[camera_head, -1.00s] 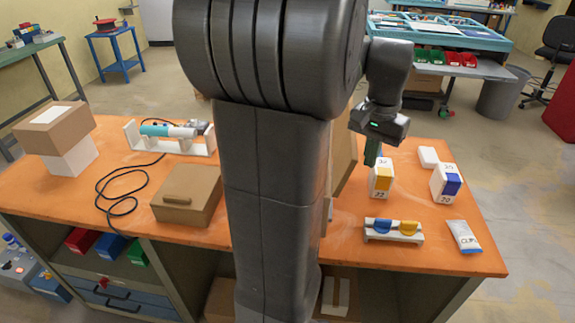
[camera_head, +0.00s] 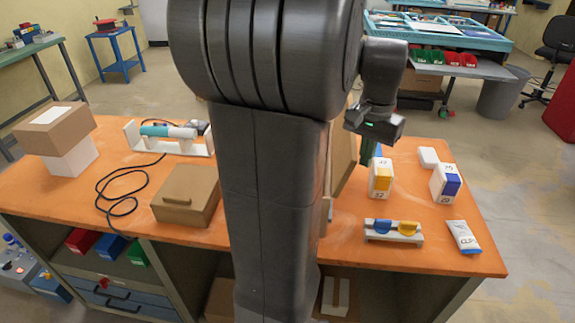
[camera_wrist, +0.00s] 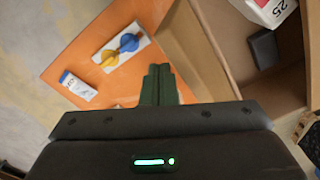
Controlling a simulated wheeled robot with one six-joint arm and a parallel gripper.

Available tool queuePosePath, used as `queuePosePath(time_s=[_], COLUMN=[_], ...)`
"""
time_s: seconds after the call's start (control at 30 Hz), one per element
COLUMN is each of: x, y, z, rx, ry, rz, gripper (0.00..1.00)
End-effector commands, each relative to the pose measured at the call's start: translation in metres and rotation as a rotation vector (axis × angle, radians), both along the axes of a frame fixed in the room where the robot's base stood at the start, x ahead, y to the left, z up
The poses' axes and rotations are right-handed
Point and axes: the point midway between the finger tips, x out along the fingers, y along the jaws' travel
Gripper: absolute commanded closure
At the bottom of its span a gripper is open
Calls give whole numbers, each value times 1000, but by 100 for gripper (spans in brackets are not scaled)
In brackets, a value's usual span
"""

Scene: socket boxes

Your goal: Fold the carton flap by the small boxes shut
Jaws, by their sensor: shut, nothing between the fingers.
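The open brown carton (camera_head: 343,165) stands behind my arm in the head view, and most of it is hidden. In the wrist view its inside (camera_wrist: 240,45) shows at the right, with a brown flap panel (camera_wrist: 198,50) on its left side, raised and not lying over the opening. My gripper (camera_head: 366,155) points down beside the carton's right side, left of the small boxes, a white-and-yellow one (camera_head: 381,180) and a white-and-blue one (camera_head: 445,184). In the wrist view my gripper (camera_wrist: 160,72) has its green fingers together and empty, close to the flap; contact cannot be told.
A white holder with blue and yellow pieces (camera_head: 393,231) and a tube (camera_head: 463,236) lie at the table's front right. A closed brown box (camera_head: 186,193) and a cable (camera_head: 112,190) lie left of my arm. Inside the carton are a white box (camera_wrist: 268,10) and a dark item.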

Motion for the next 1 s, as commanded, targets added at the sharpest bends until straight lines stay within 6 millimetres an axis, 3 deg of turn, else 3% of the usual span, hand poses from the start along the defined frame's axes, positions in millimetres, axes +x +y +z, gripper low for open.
queuePosePath(time_s=[0.77, 1.0], x=[22, 22], y=[91, 91], z=[18, 7], rx=[0, 0], ry=[0, 0], rz=[5, 1], gripper=[100, 100])
